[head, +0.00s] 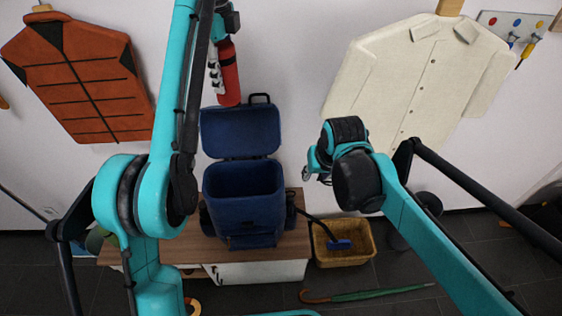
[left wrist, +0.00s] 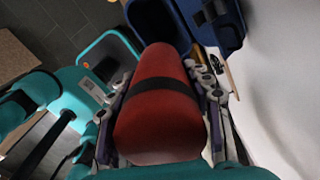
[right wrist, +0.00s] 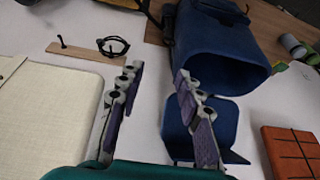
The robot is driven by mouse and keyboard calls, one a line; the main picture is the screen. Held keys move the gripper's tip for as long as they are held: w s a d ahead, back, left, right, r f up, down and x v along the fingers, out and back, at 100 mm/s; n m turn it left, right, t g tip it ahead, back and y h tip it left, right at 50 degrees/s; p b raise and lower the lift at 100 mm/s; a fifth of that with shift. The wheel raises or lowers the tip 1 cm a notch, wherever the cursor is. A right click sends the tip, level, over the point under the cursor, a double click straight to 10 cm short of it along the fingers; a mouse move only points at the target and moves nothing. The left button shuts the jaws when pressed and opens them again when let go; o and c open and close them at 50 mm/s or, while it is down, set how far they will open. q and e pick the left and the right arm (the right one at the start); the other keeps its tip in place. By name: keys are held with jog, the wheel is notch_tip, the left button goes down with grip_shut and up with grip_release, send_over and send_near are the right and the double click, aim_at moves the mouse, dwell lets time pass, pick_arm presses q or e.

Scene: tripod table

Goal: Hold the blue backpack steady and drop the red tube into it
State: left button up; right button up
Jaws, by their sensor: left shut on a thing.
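The blue backpack (head: 243,215) stands upright on the wooden bench top with its lid flap (head: 240,131) tipped back against the wall and its mouth open. My left gripper (head: 217,70) is shut on the red tube (head: 229,80), which hangs steeply tilted above the flap, apart from it. In the left wrist view the tube (left wrist: 160,110), with a black band, sits between the fingers, the backpack (left wrist: 158,20) beyond it. My right gripper (head: 312,168) is right of the backpack. In the right wrist view its fingers (right wrist: 155,100) are apart and empty, with the backpack (right wrist: 212,50) beyond them, not visibly touched.
The wooden bench top (head: 292,235) has a white front. A wicker basket (head: 345,257) holding a blue-headed item stands right of it. A green umbrella (head: 380,294) lies on the floor. An orange vest (head: 85,80) and cream jacket (head: 420,80) hang on the wall.

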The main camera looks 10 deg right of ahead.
jog(key=w+a+f+g, duration=0.2)
jog(key=w+a+f, duration=0.2)
jog(key=w, duration=0.4)
jog(key=g, duration=0.2)
send_over(282, 184)
jog(key=w, duration=0.3)
jog(key=f, duration=0.6)
jog(key=shift+w+d+f, duration=0.2)
jog(key=shift+d+f, duration=0.05)
jog(key=shift+f, duration=0.15)
jog(key=shift+w+a+f, duration=0.2)
jog(key=shift+w+f, duration=0.05)
jog(key=shift+f, duration=0.7)
notch_tip(282, 184, down, 11)
grip_shut()
